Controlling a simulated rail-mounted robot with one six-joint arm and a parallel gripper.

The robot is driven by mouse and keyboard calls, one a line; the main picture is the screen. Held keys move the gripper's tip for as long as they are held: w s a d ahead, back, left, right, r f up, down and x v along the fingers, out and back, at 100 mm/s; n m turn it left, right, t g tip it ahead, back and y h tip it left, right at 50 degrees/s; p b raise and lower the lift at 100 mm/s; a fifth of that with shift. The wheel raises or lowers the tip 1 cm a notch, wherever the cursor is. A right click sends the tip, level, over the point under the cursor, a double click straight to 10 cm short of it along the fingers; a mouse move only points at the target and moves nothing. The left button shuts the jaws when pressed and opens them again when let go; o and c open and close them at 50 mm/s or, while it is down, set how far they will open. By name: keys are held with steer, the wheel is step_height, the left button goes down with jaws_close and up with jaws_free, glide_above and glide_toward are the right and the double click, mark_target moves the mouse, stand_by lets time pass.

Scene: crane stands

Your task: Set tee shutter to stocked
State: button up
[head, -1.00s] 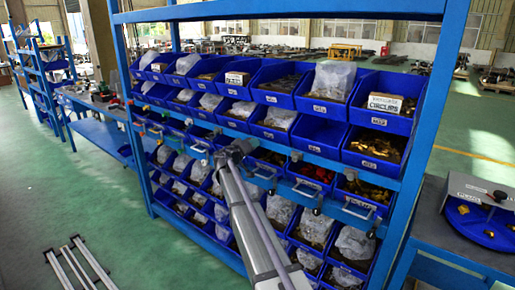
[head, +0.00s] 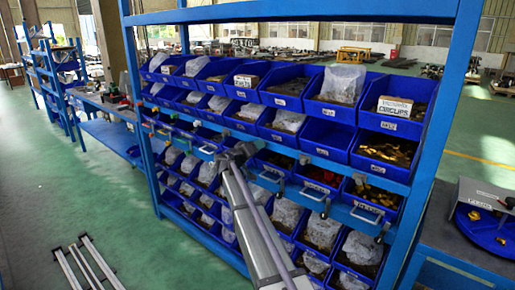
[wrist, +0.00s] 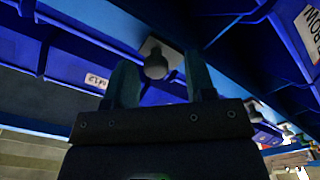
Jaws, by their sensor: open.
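My gripper (head: 234,156) is at the front rail of the blue bin rack, about mid-height, on the end of my grey arm. In the wrist view my gripper (wrist: 163,88) is open, with one finger on each side of a rounded grey knob (wrist: 155,65) hanging from a small plate. The fingers look close to the knob, but I cannot tell whether they touch it. A row of handles (head: 317,193) with knobs runs along the rail in the head view. I cannot read which shutter is the tee one; my arm hides part of the row.
Blue bins (head: 385,153) with parts and bags fill the rack above and below the rail. A rack post (head: 436,110) stands at the right, with a bench and blue turntable (head: 485,226) beyond it. Green floor (head: 70,200) is open at left.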

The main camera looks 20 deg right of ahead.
steer(key=v, duration=0.9)
steer(key=shift+a, duration=0.3)
steer(key=shift+s, duration=0.1)
steer(key=s+a+f+n+g+y+p, duration=0.1)
steer(key=s+a+f+g+y, duration=0.2)
steer(key=s+f, duration=0.5)
steer(key=s+a+f+n+g+y+p, duration=0.1)
steer(key=s+f+g+y, duration=0.3)
steer(key=s, duration=0.9)
steer(key=s+a+y+p, duration=0.1)
steer(key=s+a+y, duration=0.2)
steer(key=s, duration=0.4)
steer(key=s+a+n+g+y+p, duration=0.1)
steer(key=s+a+y, duration=0.25)
steer(key=s, duration=0.35)
steer(key=s+a+y+p, duration=0.2)
steer(key=s+a, duration=0.1)
steer(key=s, duration=0.4)
step_height(320, 180, down, 43)
steer(key=w+b, duration=0.1)
steer(key=b, duration=4.2)
steer(key=shift+a, duration=0.2)
